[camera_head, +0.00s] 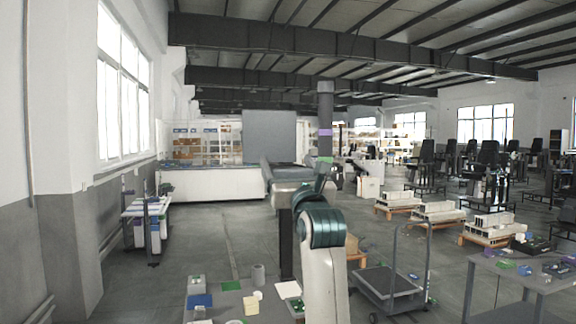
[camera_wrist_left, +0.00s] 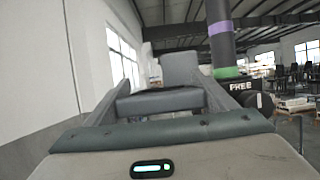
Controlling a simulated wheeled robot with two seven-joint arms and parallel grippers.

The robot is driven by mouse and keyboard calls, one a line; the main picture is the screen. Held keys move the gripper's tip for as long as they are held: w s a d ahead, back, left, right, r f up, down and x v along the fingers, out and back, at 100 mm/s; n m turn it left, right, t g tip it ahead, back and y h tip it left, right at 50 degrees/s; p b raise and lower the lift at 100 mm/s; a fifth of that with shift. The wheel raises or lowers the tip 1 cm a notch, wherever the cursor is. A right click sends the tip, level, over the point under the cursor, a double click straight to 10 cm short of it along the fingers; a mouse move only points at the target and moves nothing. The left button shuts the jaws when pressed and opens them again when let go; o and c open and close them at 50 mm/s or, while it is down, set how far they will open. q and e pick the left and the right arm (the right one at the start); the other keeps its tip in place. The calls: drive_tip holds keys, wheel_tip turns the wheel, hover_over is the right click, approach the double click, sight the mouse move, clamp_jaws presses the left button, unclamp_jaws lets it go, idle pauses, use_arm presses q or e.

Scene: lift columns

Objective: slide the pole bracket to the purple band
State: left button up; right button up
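A dark pole stands upright in the head view (camera_head: 326,105), with a purple band (camera_head: 325,132) above a green band (camera_head: 325,159). In the left wrist view, the purple band (camera_wrist_left: 221,28) is high on the pole and the green band (camera_wrist_left: 227,73) is lower. The black pole bracket (camera_wrist_left: 241,87), marked FREE, sits just below the green band, with a dark round knob at its right. My left gripper (camera_wrist_left: 158,95) has its fingers spread apart; it is left of the bracket in that view, with no contact visible. In the head view my arm hides the lower pole and bracket. My right gripper is out of view.
A workbench (camera_head: 229,312) with small parts is in front. A cart (camera_head: 390,285) stands to its right, and another table (camera_head: 495,270) is at far right. Pallets with white blocks (camera_head: 432,211) stand farther back. Open floor lies at left.

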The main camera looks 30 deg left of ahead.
use_arm(q)
drive_tip(key=c, duration=0.7)
drive_tip(key=shift+o, duration=0.2)
wheel_tip(320, 180, up, 7)
drive_tip(key=p, duration=0.2)
drive_tip(key=shift+r+p, duration=0.2)
drive_tip(key=shift+p, duration=0.2)
drive_tip(key=shift+r, duration=0.4)
drive_tip(key=o, duration=1.2)
drive_tip(key=shift+f, duration=0.1)
drive_tip(key=shift+d+f, duration=0.1)
drive_tip(key=shift+f, duration=0.05)
